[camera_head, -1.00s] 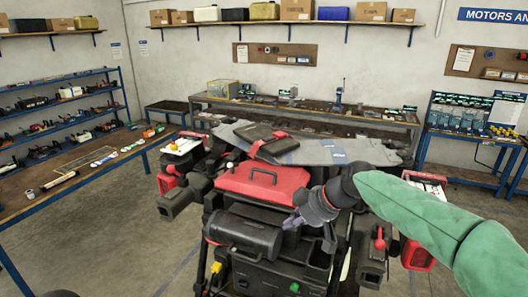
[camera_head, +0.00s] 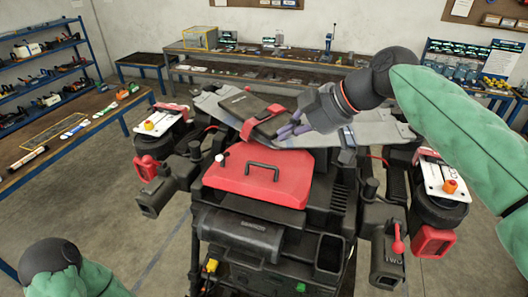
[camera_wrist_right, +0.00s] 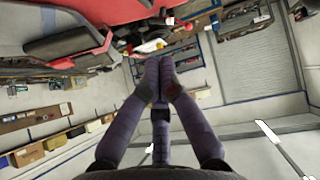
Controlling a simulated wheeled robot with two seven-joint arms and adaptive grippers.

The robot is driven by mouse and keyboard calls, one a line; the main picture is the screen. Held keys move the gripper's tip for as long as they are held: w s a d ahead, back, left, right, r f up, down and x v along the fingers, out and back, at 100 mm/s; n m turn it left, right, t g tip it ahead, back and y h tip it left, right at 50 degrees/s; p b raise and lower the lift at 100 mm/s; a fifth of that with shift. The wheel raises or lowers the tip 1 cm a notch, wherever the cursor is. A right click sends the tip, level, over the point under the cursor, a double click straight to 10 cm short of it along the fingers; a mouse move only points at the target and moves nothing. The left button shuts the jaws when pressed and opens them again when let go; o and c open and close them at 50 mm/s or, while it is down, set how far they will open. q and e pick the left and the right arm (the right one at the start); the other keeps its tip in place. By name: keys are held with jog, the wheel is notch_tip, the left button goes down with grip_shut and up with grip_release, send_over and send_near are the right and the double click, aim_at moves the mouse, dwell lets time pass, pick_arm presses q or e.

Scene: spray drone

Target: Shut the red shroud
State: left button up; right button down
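The red shroud (camera_head: 240,182), with a black handle on top, lies over the upper middle of the drone body in the head view. It slopes down toward me, and I cannot tell whether its edges are fully seated. My right gripper (camera_head: 284,131) is just behind the shroud's far edge, near the black panel, and appears apart from the handle. In the right wrist view its purple fingers (camera_wrist_right: 160,68) are together with nothing visible between them, and red shroud surface (camera_wrist_right: 110,12) shows at the top. My left gripper is out of view.
A flat black case (camera_head: 245,106) and grey panels lie behind the shroud. Drone arms with red and white parts (camera_head: 163,123) stick out on both sides. A workbench (camera_head: 75,140) stands at left and another bench (camera_head: 290,68) at the back.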

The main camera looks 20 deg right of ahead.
aim_at(261, 195)
jog(key=x, duration=0.6)
jog(key=d+f+p+x, duration=0.1)
jog(key=x, duration=0.2)
jog(key=shift+f, duration=0.35)
jog(key=shift+w+f, duration=0.15)
jog(key=shift+f, duration=0.65)
jog(key=f+t+b, duration=0.1)
jog(key=f+b, duration=0.2)
jog(key=b, duration=0.2)
jog(key=s+a+f+n+t+h+b, duration=0.1)
jog(key=f+b, duration=0.3)
jog(key=b, duration=0.1)
jog(key=s+f+b, duration=0.1)
jog(key=f+b, duration=0.2)
jog(key=b, duration=0.2)
jog(key=shift+s+a+f+n+t+h, duration=0.25)
jog(key=shift+a+n+t+h, duration=0.05)
jog(key=shift+n+t, duration=0.1)
jog(key=shift+f+b, duration=0.7)
jog(key=shift+b, duration=0.15)
jog(key=shift+r, duration=0.2)
